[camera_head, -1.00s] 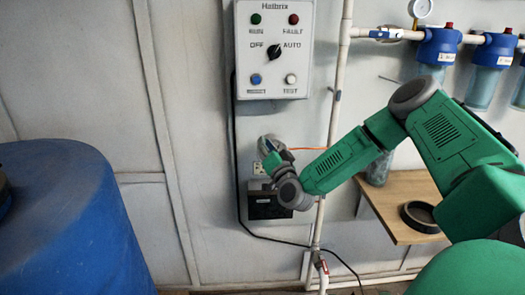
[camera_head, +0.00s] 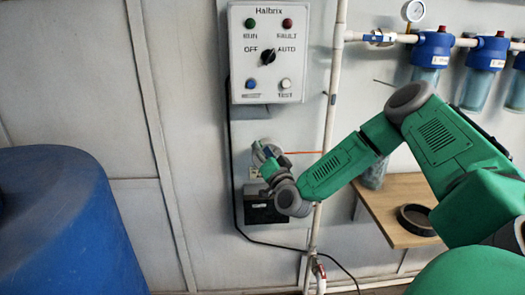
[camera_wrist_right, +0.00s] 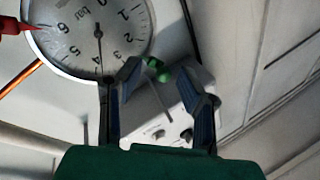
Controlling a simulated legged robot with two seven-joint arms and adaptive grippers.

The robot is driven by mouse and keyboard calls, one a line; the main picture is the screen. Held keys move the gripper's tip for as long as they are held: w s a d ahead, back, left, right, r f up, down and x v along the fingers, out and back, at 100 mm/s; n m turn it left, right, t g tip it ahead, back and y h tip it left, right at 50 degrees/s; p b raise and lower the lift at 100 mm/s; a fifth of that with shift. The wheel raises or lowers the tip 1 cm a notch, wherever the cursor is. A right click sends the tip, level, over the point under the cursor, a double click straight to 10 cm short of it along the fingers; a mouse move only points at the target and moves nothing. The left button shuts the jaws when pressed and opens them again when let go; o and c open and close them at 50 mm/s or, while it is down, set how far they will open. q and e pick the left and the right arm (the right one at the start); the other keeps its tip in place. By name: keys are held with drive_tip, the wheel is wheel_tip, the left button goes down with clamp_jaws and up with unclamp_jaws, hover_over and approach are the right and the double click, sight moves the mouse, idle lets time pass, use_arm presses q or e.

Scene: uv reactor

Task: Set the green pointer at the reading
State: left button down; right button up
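A round white pressure gauge marked in bar (camera_wrist_right: 92,25) fills the upper left of the wrist view, its black needle pointing down past the 3. A red pointer (camera_wrist_right: 14,26) sticks out at the left rim. A small green pointer (camera_wrist_right: 158,71) shows just outside the lower right rim, between my right gripper's fingers. My right gripper (camera_wrist_right: 155,82) is open, its two dark fingers apart; contact with the green pointer cannot be told. In the head view my right gripper (camera_head: 264,157) is at the gauge and partly hides it. My left gripper is out of view.
A grey control box (camera_head: 267,70) hangs above the gauge; a black box (camera_head: 262,210) is below. A white pipe (camera_head: 329,130) runs just right. Blue filters (camera_head: 432,50) and a wooden shelf (camera_head: 392,232) stand farther right. A blue barrel (camera_head: 65,220) is at left.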

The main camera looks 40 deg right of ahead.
drive_tip(key=v, duration=1.1)
drive_tip(key=shift+s+f, duration=0.2)
drive_tip(key=shift+s, duration=0.15)
